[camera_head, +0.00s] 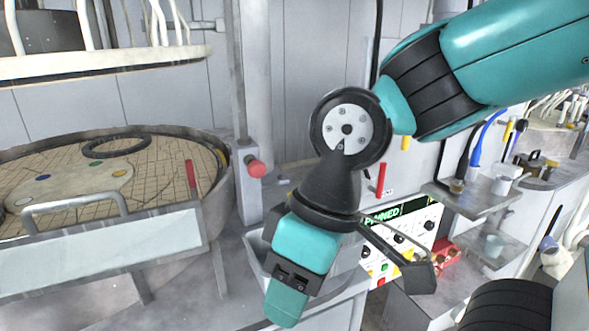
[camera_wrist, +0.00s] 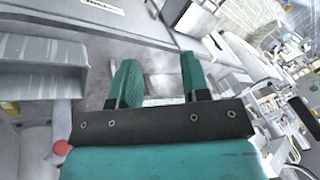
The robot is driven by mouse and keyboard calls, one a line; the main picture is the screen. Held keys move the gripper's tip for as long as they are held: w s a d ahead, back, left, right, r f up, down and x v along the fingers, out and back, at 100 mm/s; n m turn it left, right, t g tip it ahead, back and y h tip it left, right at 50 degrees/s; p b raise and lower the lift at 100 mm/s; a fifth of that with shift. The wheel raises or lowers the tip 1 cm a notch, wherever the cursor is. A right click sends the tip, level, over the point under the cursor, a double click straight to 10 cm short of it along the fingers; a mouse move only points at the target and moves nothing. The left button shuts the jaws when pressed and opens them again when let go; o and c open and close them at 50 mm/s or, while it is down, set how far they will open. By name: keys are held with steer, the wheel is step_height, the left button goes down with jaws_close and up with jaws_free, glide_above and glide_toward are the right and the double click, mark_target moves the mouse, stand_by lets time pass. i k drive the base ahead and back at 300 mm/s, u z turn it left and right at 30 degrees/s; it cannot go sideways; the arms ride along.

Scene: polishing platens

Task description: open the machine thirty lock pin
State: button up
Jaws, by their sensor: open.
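A red knob (camera_head: 256,168) sticks out of a block on the grey upright post left of my arm; it looks like the lock pin. A red knob also shows at the lower left of the wrist view (camera_wrist: 61,147), left of the gripper. My gripper (camera_head: 285,303) points down, below and to the right of the knob in the head view, apart from it. In the wrist view my gripper (camera_wrist: 157,68) has its two teal fingers spread with nothing between them. No machine number is readable.
A round platen (camera_head: 70,190) in a metal tub stands at the left, with a railed panel (camera_head: 110,250) in front. A grey basin (camera_head: 262,262) lies behind the gripper. A control panel (camera_head: 405,235) and small shelves (camera_head: 475,205) stand right of it.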

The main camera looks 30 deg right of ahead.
mark_target(256, 168)
steer(key=z, duration=0.2)
steer(key=i, duration=0.5)
steer(key=k, duration=0.5)
steer(key=z, duration=2.15)
steer(key=k, duration=0.95)
steer(key=u, duration=1.2)
steer(key=i, duration=0.75)
steer(key=u, duration=0.15)
